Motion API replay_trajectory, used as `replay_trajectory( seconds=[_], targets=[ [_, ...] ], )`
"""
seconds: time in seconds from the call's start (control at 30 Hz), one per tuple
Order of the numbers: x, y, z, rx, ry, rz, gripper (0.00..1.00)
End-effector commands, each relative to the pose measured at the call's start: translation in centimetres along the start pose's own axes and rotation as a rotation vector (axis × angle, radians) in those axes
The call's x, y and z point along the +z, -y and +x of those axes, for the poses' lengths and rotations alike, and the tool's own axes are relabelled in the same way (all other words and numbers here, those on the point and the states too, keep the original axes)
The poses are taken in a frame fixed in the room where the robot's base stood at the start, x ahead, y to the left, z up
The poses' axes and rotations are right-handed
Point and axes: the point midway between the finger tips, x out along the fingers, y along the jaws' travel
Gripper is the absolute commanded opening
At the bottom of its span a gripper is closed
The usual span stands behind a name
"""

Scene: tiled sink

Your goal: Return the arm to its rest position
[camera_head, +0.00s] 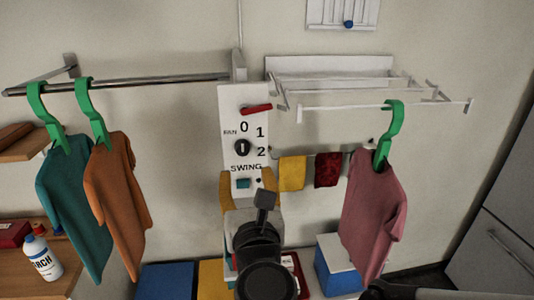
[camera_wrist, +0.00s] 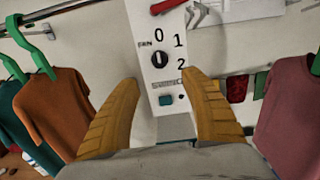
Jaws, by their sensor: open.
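My gripper (camera_head: 247,184) is in front of the lower part of the white fan control panel (camera_head: 230,105), and my arm reaches up to it from the bottom centre. In the wrist view my gripper (camera_wrist: 166,88) has its two yellow fingers spread wide with nothing between them but the panel (camera_wrist: 150,42) behind. The panel bears a red lever, a round black dial, the word SWING and a teal button (camera_wrist: 166,100). Whether the fingers touch the panel cannot be told.
Teal (camera_head: 75,200) and orange (camera_head: 118,205) shirts hang left on a metal rail (camera_head: 130,81). A pink shirt (camera_head: 372,210) hangs right from a white rack (camera_head: 385,105). Yellow (camera_head: 292,173) and red cloths (camera_head: 328,169) hang behind. A bottle (camera_head: 42,260) stands lower left; bins (camera_head: 165,280) lie below.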

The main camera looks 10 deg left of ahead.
Motion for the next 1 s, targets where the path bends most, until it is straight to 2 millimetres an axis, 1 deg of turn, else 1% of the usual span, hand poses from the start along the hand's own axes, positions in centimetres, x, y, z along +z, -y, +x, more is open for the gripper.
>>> replay_trajectory(
  seconds=[0.03, 0.13, 0.43, 0.47, 0.53, 0.57, 0.67, 0.7, 0.77, 0.8, 0.87, 0.9, 0.97, 1.0],
  targets=[
    [0.0, 0.0, -0.4, 0.001, 0.000, 0.000, 0.54],
    [0.0, 0.0, -0.8, 0.000, 0.000, 0.000, 0.54],
    [-0.1, 0.2, -0.9, -0.003, -0.001, 0.005, 0.54],
    [-0.2, 0.4, -0.8, -0.009, -0.005, 0.016, 0.54],
    [-0.8, 1.9, -0.8, -0.040, -0.023, 0.081, 0.54],
    [-1.3, 2.9, -0.7, -0.063, -0.036, 0.131, 0.54],
    [-3.9, 8.3, -1.0, -0.194, -0.092, 0.400, 0.54],
    [-5.4, 11.0, -1.4, -0.268, -0.113, 0.552, 0.54],
    [-8.0, 15.3, -2.7, -0.402, -0.133, 0.812, 0.54],
    [-9.9, 17.9, -3.9, -0.499, -0.134, 1.000, 0.54],
    [-13.0, 21.5, -6.1, -0.656, -0.115, 1.297, 0.54],
    [-15.1, 23.5, -7.9, -0.767, -0.086, 1.504, 0.54],
    [-18.2, 25.6, -10.8, -0.939, -0.016, 1.824, 0.54],
    [-19.9, 26.5, -12.6, -1.042, 0.042, 2.019, 0.54]
  ],
)
